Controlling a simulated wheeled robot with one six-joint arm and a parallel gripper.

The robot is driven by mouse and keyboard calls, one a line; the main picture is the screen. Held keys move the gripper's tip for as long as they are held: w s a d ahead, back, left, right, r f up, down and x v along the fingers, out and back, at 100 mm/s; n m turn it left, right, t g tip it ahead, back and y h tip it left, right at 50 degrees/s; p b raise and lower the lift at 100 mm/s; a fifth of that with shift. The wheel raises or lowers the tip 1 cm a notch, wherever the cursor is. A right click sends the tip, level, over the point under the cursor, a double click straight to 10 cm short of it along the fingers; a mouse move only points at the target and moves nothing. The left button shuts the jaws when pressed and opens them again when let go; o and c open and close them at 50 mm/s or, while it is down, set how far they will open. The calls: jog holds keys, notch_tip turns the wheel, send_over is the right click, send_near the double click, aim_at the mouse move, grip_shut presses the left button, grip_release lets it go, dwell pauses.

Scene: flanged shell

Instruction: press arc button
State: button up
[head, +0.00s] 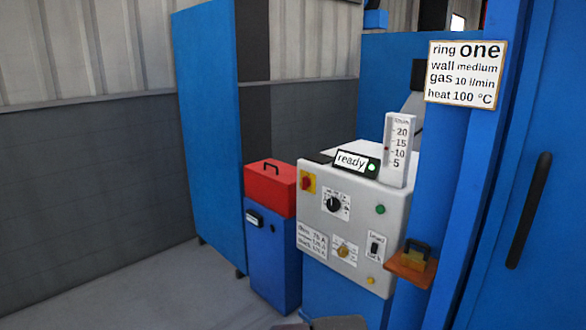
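A light grey control box (330,234) stands right of centre in the head view, its front panel facing me. The panel carries a green round button (380,210), a small yellow button (371,281) low on the right, a brass-coloured knob (344,252), a black dial (333,204), a red switch on yellow (307,182) and a black toggle (375,245). I cannot read which one is the arc button. A "ready" sign (352,161) with a lit green lamp sits on top.
A scale with a red mark (399,148) stands on the box. A sign (466,74) reads ring one, wall medium, gas 10 l/min, heat 100 °C. An orange shelf with a padlock-like item (412,262) juts out right of the panel. A red toolbox (271,187) stands left. Floor at lower left is clear.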

grip_shut()
dwell(0.3)
dwell(1.3)
